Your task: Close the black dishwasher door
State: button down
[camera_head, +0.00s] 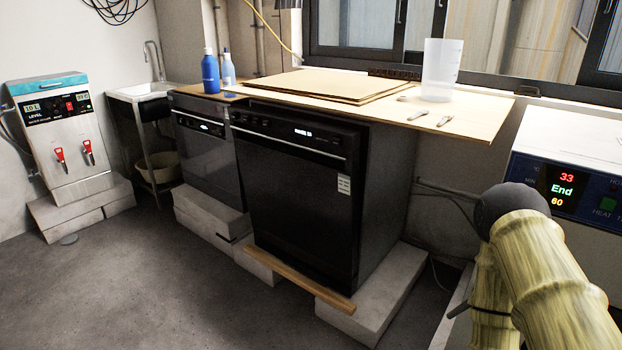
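The black dishwasher (390,190) stands in the middle on pale blocks. Its black door (290,200) is upright on the front, with a light handle strip and a lit display along the top and a white label at the right. The door looks shut or nearly shut; I cannot tell whether a small gap is left. A part of my arm in a yellowish sleeve, with a dark rounded joint, shows at the lower right, apart from the dishwasher. My gripper is not in view.
A smaller dark appliance (207,155) stands left of the dishwasher. A board (480,118) on top overhangs at right, with a clear beaker (441,70). A wooden strip (300,285) lies at the base. A white device (570,185) stands at right. The floor in front is clear.

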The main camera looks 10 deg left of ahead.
aim_at(301, 189)
jog(key=k, duration=1.15)
jog(key=u, duration=0.7)
jog(key=i, duration=0.65)
jog(key=u, duration=0.65)
jog(key=i, duration=0.75)
jog(key=z, duration=0.75)
jog(key=i, duration=0.75)
jog(key=z, duration=0.85)
